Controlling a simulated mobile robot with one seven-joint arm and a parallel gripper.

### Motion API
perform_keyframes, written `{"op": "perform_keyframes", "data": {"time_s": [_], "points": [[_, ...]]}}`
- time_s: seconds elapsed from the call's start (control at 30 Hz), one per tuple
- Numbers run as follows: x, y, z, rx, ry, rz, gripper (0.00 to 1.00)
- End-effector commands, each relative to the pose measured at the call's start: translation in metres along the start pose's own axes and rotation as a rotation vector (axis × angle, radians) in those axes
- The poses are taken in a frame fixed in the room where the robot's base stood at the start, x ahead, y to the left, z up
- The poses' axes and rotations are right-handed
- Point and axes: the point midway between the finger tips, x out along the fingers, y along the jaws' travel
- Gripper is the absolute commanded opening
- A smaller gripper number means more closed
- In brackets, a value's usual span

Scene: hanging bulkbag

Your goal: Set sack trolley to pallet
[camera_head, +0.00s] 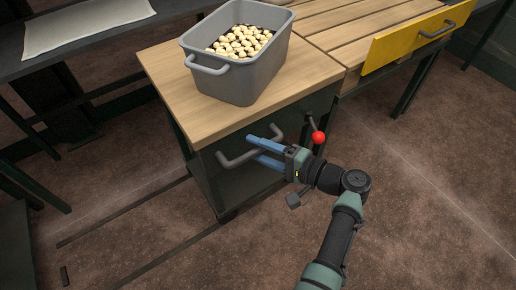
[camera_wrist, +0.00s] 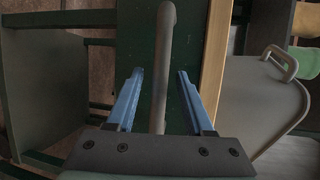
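A dark green cart with a wooden top (camera_head: 170,65) stands in the middle of the head view. I take it for the trolley. A grey bar handle (camera_head: 232,162) is on its near side, and a lever with a red knob (camera_head: 318,137) is to the right of it. My gripper (camera_head: 251,148) has blue fingers and is at the handle. In the wrist view my gripper (camera_wrist: 160,73) is open, with the handle (camera_wrist: 166,45) between its fingers and gaps on both sides. No pallet can be clearly told; a slatted wooden surface (camera_head: 335,22) adjoins the cart's right side.
A grey tub (camera_head: 245,82) of pale round pieces sits on the cart. A yellow panel with a handle (camera_head: 415,42) fronts the slatted surface. A dark bench with a pale sheet (camera_head: 85,24) is at upper left. Dark strips (camera_head: 125,210) lie on the floor; the right floor is clear.

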Motion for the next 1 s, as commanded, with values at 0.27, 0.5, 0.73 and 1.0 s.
{"op": "perform_keyframes", "data": {"time_s": [0.27,0.5,0.73,1.0], "points": [[-0.002,0.0,0.002,0.001,-0.005,0.0,0.52],[-0.042,-0.003,0.0,0.002,0.001,-0.001,0.52],[-0.093,-0.003,0.0,0.002,0.001,0.0,0.52],[-0.126,-0.001,0.0,0.0,-0.001,0.0,0.52]]}}
